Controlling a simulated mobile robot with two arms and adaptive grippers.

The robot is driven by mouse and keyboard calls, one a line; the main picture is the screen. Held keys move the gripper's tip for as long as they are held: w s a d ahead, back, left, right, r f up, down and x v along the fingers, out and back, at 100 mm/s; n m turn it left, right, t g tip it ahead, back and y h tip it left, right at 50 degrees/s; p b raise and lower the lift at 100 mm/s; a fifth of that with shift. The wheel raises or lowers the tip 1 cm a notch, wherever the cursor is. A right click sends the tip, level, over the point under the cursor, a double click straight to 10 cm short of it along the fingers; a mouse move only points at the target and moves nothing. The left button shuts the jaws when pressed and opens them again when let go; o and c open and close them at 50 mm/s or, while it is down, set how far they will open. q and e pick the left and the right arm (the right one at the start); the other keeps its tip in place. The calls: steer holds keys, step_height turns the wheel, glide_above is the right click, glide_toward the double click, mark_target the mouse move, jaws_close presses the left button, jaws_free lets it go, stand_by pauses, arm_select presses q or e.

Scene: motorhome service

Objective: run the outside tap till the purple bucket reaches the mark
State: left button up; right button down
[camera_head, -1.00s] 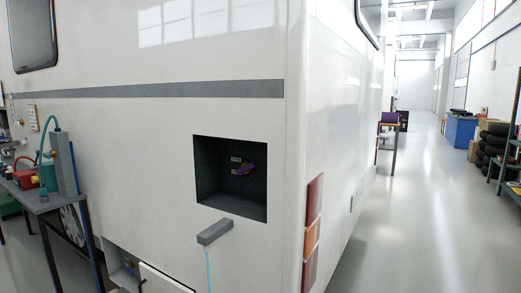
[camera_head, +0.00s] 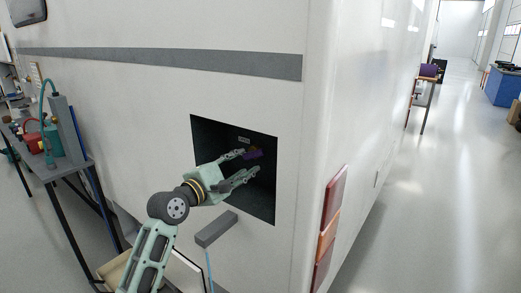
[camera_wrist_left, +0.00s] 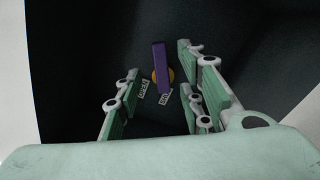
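A purple lever (camera_head: 254,154) sits at the back of a dark square recess in the motorhome's wall. In the left wrist view the lever (camera_wrist_left: 159,62) is on a round orange-yellow base with two small white labels below it. My left gripper (camera_head: 248,165) reaches into the recess, open and empty. In the left wrist view its fingers (camera_wrist_left: 157,75) stand to either side of the lever, with no visible contact. A grey spout (camera_head: 216,229) sticks out below the recess, with a thin light-blue line under it. No purple bucket is clearly visible below the spout. My right gripper is out of view.
The recess wall (camera_head: 262,212) surrounds my left gripper closely. A workbench (camera_head: 60,172) with a red item and a hose stands at the left. A purple object (camera_head: 429,70) is on a distant table at the right. The aisle floor (camera_head: 430,200) is clear.

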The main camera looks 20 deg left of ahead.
mark_target(256, 155)
arm_select(q)
steer(key=shift+x, duration=3.85)
steer(key=shift+f, duration=0.1)
jaws_close()
